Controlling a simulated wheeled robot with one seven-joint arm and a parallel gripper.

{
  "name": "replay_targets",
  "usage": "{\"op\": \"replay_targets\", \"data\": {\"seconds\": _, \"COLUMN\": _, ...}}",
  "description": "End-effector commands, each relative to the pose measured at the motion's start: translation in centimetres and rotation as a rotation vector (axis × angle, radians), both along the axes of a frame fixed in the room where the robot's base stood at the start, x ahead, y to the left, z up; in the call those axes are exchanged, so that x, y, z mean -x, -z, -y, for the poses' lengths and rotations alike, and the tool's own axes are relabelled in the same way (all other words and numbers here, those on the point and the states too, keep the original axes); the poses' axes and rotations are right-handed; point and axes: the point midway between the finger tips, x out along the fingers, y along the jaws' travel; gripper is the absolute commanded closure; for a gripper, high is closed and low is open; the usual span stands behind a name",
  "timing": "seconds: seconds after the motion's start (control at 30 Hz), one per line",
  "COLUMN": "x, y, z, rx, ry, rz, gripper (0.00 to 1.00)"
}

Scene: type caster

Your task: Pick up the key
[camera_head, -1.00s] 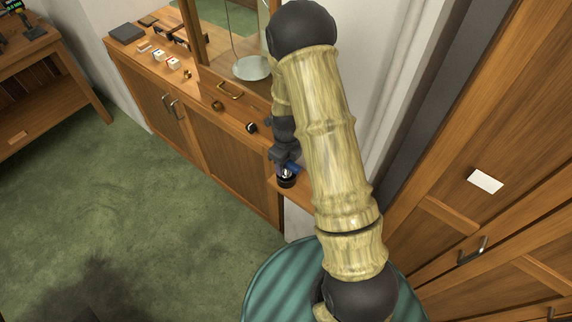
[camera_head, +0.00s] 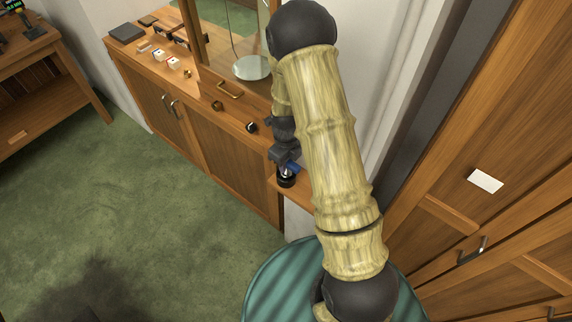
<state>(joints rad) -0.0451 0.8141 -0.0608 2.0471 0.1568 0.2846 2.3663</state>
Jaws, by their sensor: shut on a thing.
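My gripper (camera_head: 287,164) points down at the right end of the wooden cabinet top, partly behind my own arm. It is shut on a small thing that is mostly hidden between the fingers. A blue patch shows at the fingers. A small dark round thing (camera_head: 286,181) with a pale spot on top is just below the fingertips; I cannot tell whether they touch it. I cannot make out a key clearly; it is too small or hidden here.
The wooden cabinet (camera_head: 235,170) carries a black ring-like item (camera_head: 251,127), a brass piece (camera_head: 217,105), white boxes (camera_head: 172,62) and a dark flat box (camera_head: 127,33). A glass-fronted case (camera_head: 235,45) stands behind. A wooden door (camera_head: 510,130) is at right. The green floor (camera_head: 120,210) at left is clear.

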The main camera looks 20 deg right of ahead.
Motion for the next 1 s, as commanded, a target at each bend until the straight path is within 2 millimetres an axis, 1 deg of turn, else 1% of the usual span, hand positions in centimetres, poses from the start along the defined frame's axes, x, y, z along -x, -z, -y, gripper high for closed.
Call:
{"op": "replay_targets", "data": {"seconds": 0.13, "x": -0.1, "y": -0.4, "z": 0.0, "rx": 0.0, "ry": 0.0, "rz": 0.001, "gripper": 1.0}}
{"op": "replay_targets", "data": {"seconds": 0.27, "x": -0.1, "y": -1.5, "z": 0.0, "rx": 0.001, "ry": 0.0, "rz": 0.004, "gripper": 1.0}}
{"op": "replay_targets", "data": {"seconds": 0.37, "x": -0.1, "y": -2.8, "z": -0.1, "rx": -0.001, "ry": -0.002, "rz": 0.006, "gripper": 1.0}}
{"op": "replay_targets", "data": {"seconds": 0.6, "x": -0.1, "y": -7.1, "z": -0.1, "rx": 0.0, "ry": -0.002, "rz": 0.006, "gripper": 1.0}}
{"op": "replay_targets", "data": {"seconds": 0.73, "x": -0.1, "y": -9.0, "z": 0.0, "rx": -0.001, "ry": -0.001, "rz": 0.004, "gripper": 1.0}}
{"op": "replay_targets", "data": {"seconds": 0.83, "x": 0.0, "y": -9.8, "z": -0.1, "rx": 0.0, "ry": -0.001, "rz": 0.002, "gripper": 1.0}}
{"op": "replay_targets", "data": {"seconds": 1.0, "x": 0.0, "y": -10.1, "z": 0.0, "rx": -0.001, "ry": 0.0, "rz": 0.001, "gripper": 1.0}}
